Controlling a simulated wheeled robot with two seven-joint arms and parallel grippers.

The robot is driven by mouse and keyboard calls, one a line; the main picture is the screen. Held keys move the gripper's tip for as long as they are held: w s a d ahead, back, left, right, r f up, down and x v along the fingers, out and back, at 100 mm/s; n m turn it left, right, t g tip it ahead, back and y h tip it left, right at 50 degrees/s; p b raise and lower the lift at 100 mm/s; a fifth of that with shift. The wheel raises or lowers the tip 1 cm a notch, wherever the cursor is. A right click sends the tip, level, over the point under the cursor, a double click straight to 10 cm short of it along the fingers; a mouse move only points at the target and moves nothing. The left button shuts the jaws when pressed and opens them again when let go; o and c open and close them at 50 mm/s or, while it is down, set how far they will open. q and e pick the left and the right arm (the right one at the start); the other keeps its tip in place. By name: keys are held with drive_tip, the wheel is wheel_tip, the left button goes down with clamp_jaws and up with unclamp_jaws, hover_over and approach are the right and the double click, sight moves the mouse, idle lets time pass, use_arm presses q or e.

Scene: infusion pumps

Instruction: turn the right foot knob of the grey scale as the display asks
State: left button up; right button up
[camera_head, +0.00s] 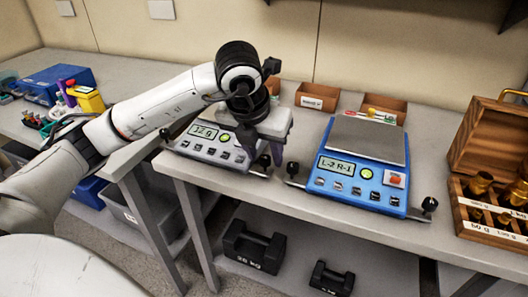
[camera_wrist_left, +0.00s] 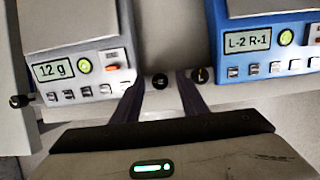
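The grey scale (camera_head: 212,147) stands on the table with its pan partly hidden by my left arm. Its display reads "12 g" in the left wrist view (camera_wrist_left: 54,70). My left gripper (camera_head: 262,150) points down at its front right corner, its fingers apart. In the left wrist view, the dark right foot knob (camera_wrist_left: 160,81) shows between the fingertips; I cannot tell whether they touch it. The grey scale's left foot knob (camera_wrist_left: 19,101) is clear of the gripper. My right gripper is not in view.
The blue scale (camera_head: 360,170), reading "L-2 R-1", stands close on the right. Its left foot knob (camera_wrist_left: 200,76) is beside my right-hand finger. A wooden weight box (camera_head: 487,150) stands farther right. Dark weights (camera_head: 253,246) lie on the lower shelf.

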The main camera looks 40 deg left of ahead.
use_arm(q)
drive_tip(key=v, duration=1)
drive_tip(key=shift+p, duration=0.4)
drive_tip(key=shift+s+r, duration=0.1)
drive_tip(key=shift+r, duration=0.05)
drive_tip(key=shift+s, duration=0.1)
